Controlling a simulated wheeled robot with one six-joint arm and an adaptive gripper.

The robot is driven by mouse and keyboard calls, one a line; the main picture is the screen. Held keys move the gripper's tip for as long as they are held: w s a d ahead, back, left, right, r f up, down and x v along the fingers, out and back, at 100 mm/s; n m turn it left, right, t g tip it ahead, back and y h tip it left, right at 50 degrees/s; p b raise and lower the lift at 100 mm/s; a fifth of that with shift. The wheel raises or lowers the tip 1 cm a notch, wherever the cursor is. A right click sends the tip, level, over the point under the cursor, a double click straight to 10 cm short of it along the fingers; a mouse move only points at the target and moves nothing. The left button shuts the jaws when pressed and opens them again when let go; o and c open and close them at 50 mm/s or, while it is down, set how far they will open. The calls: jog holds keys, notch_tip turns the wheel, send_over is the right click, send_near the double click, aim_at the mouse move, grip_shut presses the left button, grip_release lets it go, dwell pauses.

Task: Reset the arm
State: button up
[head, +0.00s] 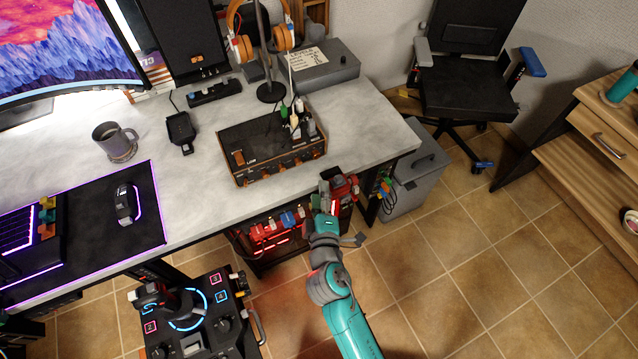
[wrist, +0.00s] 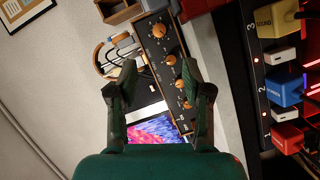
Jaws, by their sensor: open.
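My arm (head: 345,315) is teal and grey and reaches up from the bottom of the head view. My gripper (wrist: 157,78) is open in the wrist view, its two dark green fingers apart with nothing held between them. In the head view my gripper (head: 329,192) is small and dark, in front of the desk's right front edge, close to red parts by the rack below. How far it is from them I cannot tell.
The grey desk (head: 195,205) holds a knobbed box (head: 265,152), also in the wrist view (wrist: 165,62). A rack with coloured plugs (head: 290,219) sits under the desk edge. A joystick console (head: 195,310) stands at front left. Tiled floor (head: 450,250) is clear to the right.

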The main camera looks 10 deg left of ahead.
jog(key=shift+s, duration=0.2)
jog(key=shift+d, duration=0.1)
dwell(0.4)
jog(key=s+d+f+m+g, duration=0.1)
jog(key=s+d+f+m, duration=0.15)
jog(key=s+d, duration=0.55)
jog(key=s+d+f+m+g, duration=0.1)
jog(key=s+d+f+m, duration=0.15)
jog(key=s+d, duration=0.55)
jog(key=s+d+r+m+h, duration=0.1)
jog(key=s+d+r+m, duration=0.1)
jog(key=s+r+m, duration=0.2)
jog(key=s+d+r+m+h, duration=0.1)
jog(key=s+d+r+m, duration=0.2)
jog(key=s, duration=0.7)
jog(key=s+d+r+m+h, duration=0.1)
jog(key=s+d+r+m, duration=0.2)
jog(key=s+r, duration=0.3)
jog(key=shift+s+m+t+h, duration=0.3)
jog(key=shift+s+m+t, duration=0.1)
jog(key=shift+s+m, duration=0.45)
